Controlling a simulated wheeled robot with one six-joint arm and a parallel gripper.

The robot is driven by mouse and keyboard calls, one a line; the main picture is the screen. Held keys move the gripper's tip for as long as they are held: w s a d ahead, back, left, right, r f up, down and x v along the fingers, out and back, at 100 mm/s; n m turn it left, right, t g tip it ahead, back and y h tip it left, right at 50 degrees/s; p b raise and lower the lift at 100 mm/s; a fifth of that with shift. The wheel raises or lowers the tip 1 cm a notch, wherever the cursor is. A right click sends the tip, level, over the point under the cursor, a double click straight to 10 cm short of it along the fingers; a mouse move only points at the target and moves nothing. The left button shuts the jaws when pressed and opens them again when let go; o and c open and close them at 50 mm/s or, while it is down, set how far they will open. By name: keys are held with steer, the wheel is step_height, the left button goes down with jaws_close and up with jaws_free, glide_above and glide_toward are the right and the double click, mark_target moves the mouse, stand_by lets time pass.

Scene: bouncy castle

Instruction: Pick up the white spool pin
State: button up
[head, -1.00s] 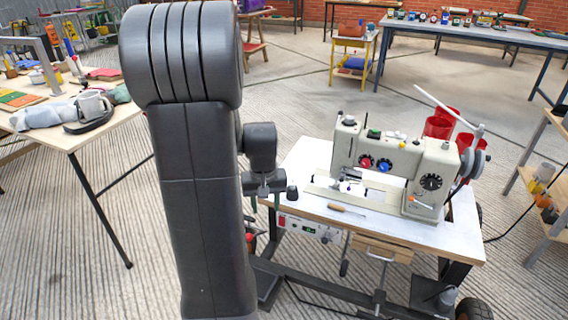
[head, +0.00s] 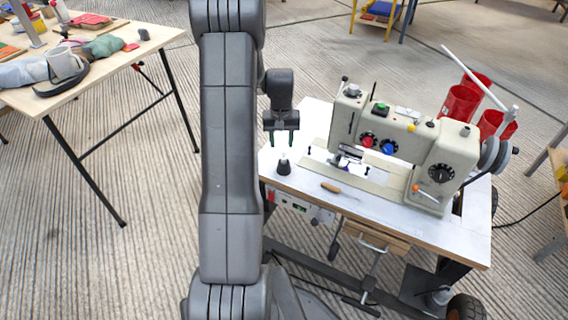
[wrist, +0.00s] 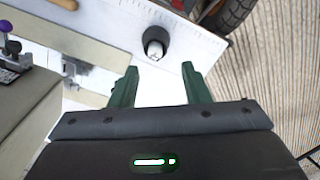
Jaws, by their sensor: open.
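A small white pin (head: 284,157) stands upright in a black conical base (head: 284,168) near the left end of the white sewing table (head: 383,204). In the wrist view, the white pin (wrist: 155,50) shows inside the round black base (wrist: 150,36), just past the fingertips. My gripper (head: 282,141) is open and empty, with green fingers pointing down. It appears above or slightly behind the pin, apart from it. In the wrist view, the pin lies roughly between the lines of the two fingers (wrist: 160,71).
A cream sewing machine (head: 400,140) stands right of the pin, with red spools (head: 461,103) behind. A wooden-handled tool (head: 338,189) lies in front. The pin's immediate surroundings are clear.

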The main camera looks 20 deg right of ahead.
mark_target(284, 157)
steer(key=f, duration=0.2)
steer(key=f+b, duration=0.1)
steer(key=f, duration=0.1)
steer(key=d+f+b, duration=0.1)
steer(key=f, duration=0.2)
steer(key=shift+w, duration=0.1)
jaws_close()
